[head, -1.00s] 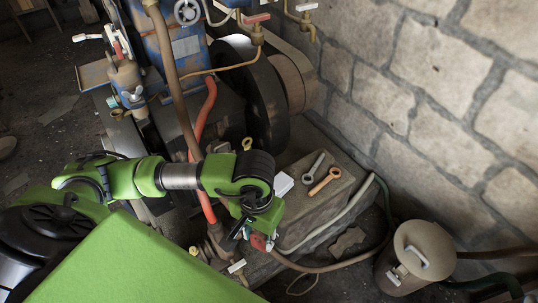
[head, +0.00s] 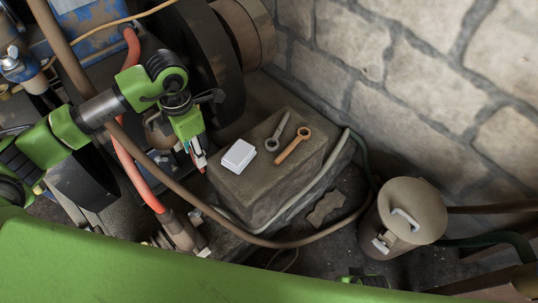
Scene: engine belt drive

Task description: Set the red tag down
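My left gripper (head: 198,158) hangs from the arm that comes in from the left and points down, just left of the stone block (head: 232,196). A small red and white piece, which looks like the red tag (head: 201,168), shows at its fingertips. The fingers look shut on it, though they are small and partly hidden. The tag is beside the block's left edge; I cannot tell its height.
A red hose (head: 129,155) runs left of the gripper. A lidded canister (head: 413,210) stands right. A stone wall (head: 420,80) closes the back.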

